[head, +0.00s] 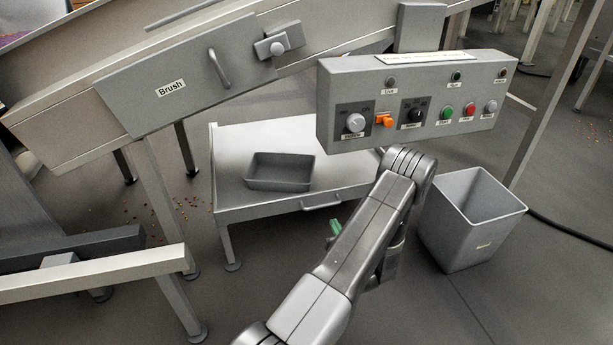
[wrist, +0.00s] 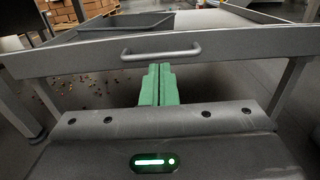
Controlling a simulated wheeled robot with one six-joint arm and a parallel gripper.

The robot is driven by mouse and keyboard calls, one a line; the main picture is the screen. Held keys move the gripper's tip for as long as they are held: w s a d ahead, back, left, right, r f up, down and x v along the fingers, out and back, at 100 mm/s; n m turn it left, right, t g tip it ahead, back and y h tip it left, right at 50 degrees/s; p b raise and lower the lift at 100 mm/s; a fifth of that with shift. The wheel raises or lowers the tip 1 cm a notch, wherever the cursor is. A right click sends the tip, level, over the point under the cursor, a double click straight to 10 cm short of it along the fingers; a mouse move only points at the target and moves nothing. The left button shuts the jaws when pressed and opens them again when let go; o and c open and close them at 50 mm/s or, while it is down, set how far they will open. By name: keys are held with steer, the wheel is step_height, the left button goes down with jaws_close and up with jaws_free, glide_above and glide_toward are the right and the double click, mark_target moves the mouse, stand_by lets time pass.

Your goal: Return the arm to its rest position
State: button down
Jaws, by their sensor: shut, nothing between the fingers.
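My arm reaches up from the bottom of the head view and bends below the control panel (head: 420,75). My gripper shows in the wrist view (wrist: 158,84) as two green fingers pressed together, with nothing between them. It points at the front of a low metal table (wrist: 230,45), below the table's drawer handle (wrist: 160,50). In the head view only a small green part of the gripper (head: 335,228) shows beside my arm; the rest is hidden behind it. Whether the fingers touch the table cannot be told.
A grey tray (head: 280,172) stands on the low table (head: 235,140). A grey bin (head: 455,247) stands on the floor right of my arm. The sloped machine with the "Brush" cover (head: 170,85) is at upper left. Small candies (head: 180,205) lie on the floor.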

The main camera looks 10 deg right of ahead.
mark_target(319, 193)
steer(key=shift+w, duration=0.1)
steer(key=w, duration=0.4)
steer(key=w+b, duration=0.1)
steer(key=w, duration=0.4)
steer(key=w+b, duration=0.1)
steer(key=w, duration=0.4)
steer(key=shift+a, duration=0.3)
steer(key=shift+a, duration=0.1)
